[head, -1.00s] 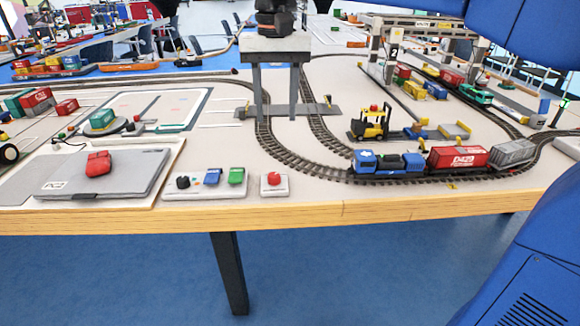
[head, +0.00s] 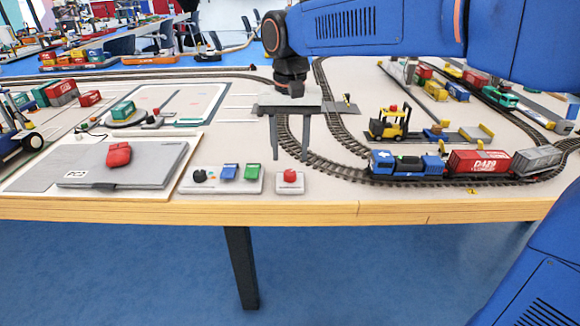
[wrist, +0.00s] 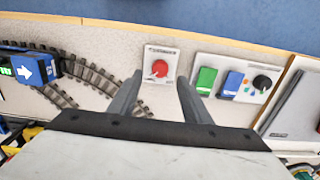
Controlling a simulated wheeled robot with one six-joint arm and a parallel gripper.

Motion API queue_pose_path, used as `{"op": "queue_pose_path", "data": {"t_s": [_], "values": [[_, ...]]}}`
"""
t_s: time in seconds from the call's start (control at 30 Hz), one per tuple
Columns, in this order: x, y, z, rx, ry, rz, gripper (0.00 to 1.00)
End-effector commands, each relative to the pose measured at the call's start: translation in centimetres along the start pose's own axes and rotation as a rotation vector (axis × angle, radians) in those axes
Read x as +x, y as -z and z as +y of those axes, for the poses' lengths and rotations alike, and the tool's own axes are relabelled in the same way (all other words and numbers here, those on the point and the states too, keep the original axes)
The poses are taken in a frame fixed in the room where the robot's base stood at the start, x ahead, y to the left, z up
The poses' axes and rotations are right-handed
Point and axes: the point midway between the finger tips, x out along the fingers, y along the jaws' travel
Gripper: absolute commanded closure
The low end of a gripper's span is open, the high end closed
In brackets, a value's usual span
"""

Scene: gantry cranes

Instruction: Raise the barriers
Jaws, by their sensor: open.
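My gripper (head: 290,158) hangs above the table's front part, its two grey fingers apart and empty. Just in front of and below it is a small white box with a red button (head: 290,175). In the wrist view the red button (wrist: 159,69) shows between the fingertips, with an unreadable label beside it. A grey crossing plate with a small yellow-marked post (head: 347,98) lies by the track, partly hidden by my gripper. This may be a barrier; whether it is up or down I cannot tell.
Left of the button is a panel with a black knob (head: 200,175), blue switch (head: 229,171) and green switch (head: 252,171). A grey pad with a red block (head: 118,154) lies farther left. A blue locomotive (head: 405,164) with wagons stands on the track at right.

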Motion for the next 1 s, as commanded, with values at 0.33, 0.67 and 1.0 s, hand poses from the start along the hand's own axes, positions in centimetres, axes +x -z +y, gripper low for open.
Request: {"op": "queue_pose_path", "data": {"t_s": [0.33, 0.67, 1.0], "values": [[4.6, 0.0, 0.0, 0.0, -0.001, -0.001, 0.56], [5.4, 0.0, 0.0, 0.0, 0.0, 0.0, 0.56], [5.4, 0.0, 0.0, 0.0, 0.0, 0.0, 0.97]]}}
